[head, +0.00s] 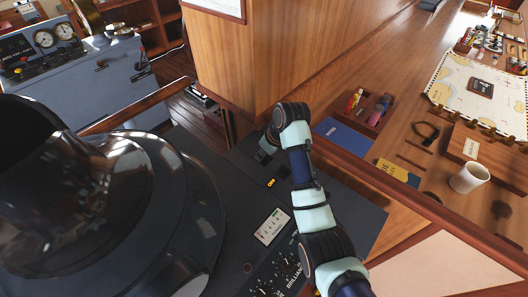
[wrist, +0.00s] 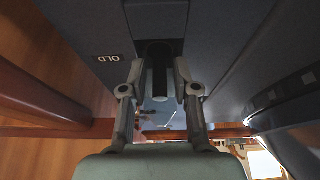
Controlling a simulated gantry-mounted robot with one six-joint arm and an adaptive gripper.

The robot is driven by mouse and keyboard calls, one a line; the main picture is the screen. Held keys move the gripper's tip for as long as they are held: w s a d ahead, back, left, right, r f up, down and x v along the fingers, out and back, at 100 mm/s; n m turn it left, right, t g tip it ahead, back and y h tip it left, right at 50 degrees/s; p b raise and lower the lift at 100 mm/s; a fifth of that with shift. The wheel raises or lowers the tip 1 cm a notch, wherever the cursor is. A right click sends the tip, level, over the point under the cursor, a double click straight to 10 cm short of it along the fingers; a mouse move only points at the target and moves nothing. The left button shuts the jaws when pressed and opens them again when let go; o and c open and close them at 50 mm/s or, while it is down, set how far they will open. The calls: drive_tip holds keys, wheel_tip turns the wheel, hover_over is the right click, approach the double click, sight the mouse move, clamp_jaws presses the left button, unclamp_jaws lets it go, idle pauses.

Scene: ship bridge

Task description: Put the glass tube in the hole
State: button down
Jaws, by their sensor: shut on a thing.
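In the wrist view my gripper (wrist: 160,72) has its two fingers closed on the sides of a dark, shiny tube (wrist: 160,82). In the head view my gripper (head: 266,148) is mostly hidden behind my wrist, low over the dark console, and the tube cannot be made out. A small round dark spot (head: 248,267) shows on the console front.
The dark console (head: 225,185) carries a yellow label (head: 271,183), a lit screen (head: 271,226) and knobs. A large dark rounded housing (head: 110,200) stands close on the left. A wooden wall (head: 240,60) rises behind. A wooden desk with a white mug (head: 469,178) is on the right.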

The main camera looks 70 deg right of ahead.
drive_tip(key=c, duration=0.9)
unclamp_jaws()
drive_tip(key=shift+o, duration=0.2)
drive_tip(key=d+b+v, duration=0.1)
drive_tip(key=v, duration=0.6)
drive_tip(key=shift+a+r+b, duration=0.3)
drive_tip(key=shift+a+r, duration=0.05)
drive_tip(key=shift+a, duration=0.2)
